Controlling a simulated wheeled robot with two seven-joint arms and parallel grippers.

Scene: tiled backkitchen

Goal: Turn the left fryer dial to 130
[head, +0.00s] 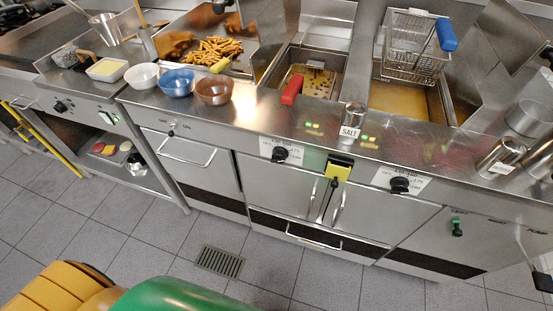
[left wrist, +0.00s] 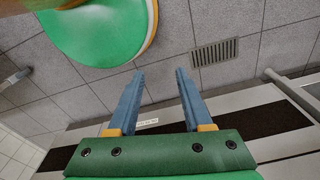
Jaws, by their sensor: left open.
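The left fryer dial (head: 280,154) is a black knob on a white label on the steel counter front, below the left fryer basin. A similar right dial (head: 400,185) sits further right. The numbers are too small to read. My left gripper (left wrist: 159,74) shows in the left wrist view with its two blue fingers apart and nothing between them. It is over the tiled floor near a cabinet front, and neither dial shows in that view. My left gripper is not visible in the head view. My right gripper is not in view.
The left fryer (head: 318,82) holds a red-handled basket; a blue-handled basket (head: 413,50) hangs over the right fryer. A salt shaker (head: 351,122) and bowls (head: 177,82) stand near the counter edge. Cabinet handles (head: 314,240) stick out below the dials. The floor in front is clear.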

